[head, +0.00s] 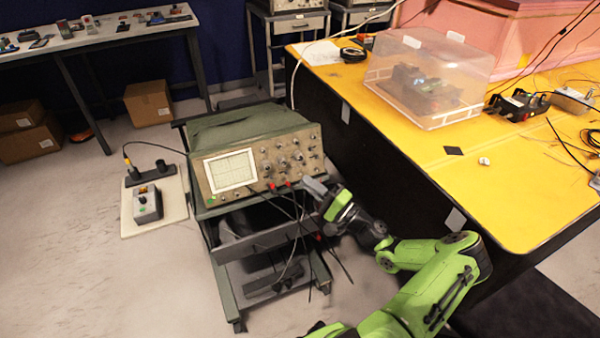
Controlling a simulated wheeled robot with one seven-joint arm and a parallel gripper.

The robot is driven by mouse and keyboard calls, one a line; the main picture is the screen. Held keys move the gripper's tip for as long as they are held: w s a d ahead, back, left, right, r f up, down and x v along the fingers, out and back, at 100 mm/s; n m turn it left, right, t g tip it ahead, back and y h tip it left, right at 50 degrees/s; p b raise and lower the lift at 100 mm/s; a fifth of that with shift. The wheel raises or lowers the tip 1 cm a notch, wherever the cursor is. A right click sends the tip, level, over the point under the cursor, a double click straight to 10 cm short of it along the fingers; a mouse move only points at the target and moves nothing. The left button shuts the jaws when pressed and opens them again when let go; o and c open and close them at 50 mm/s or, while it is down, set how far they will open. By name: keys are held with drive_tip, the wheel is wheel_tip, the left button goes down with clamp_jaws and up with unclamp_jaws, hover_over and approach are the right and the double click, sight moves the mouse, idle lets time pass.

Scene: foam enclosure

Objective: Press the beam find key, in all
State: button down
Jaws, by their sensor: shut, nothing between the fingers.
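A green-cased oscilloscope (215,140) stands on a dark wheeled cart (225,275). Its lit screen (230,170) is on the left of the front panel, with several knobs (285,160) to the right. Red plugs and dark leads are at the panel's lower edge. The beam find key is too small to tell apart on the panel. My gripper (308,187) is shut and empty, just in front of the panel's lower right. I cannot tell whether it touches the panel. It hides a little of that corner.
A yellow-topped bench (480,190) stands close on the right, with a clear plastic box (430,75) on it. A small control box (148,205) sits on a pale board on the floor to the left. Leads hang in front of the cart.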

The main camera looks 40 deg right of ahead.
drive_tip(key=s, duration=0.1)
drive_tip(key=s+p, duration=0.1)
drive_tip(key=s+a+r, duration=0.1)
drive_tip(key=shift+s+r, duration=0.1)
drive_tip(key=shift+s, duration=0.05)
idle(0.7)
drive_tip(key=a+r+n+g+y+p, duration=0.25)
drive_tip(key=a+n+g, duration=0.35)
drive_tip(key=a+g, duration=0.3)
drive_tip(key=a+r+n+g+y+p, duration=0.1)
drive_tip(key=a+r+n+g+p, duration=0.25)
drive_tip(key=a+n+g, duration=0.65)
drive_tip(key=s+a+r+t+h+p, duration=0.2)
drive_tip(key=s+a+r+h+p, duration=0.1)
drive_tip(key=s+r, duration=0.6)
drive_tip(key=s+a+r+t+h+p, duration=0.1)
drive_tip(key=s+a+r+h+p, duration=0.2)
drive_tip(key=s+r, duration=0.5)
wheel_tip(320, 180, up, 5)
drive_tip(key=a+h, duration=0.1)
drive_tip(key=h, duration=0.1)
drive_tip(key=shift+s+t+h, duration=0.35)
drive_tip(key=shift+s+t, duration=0.05)
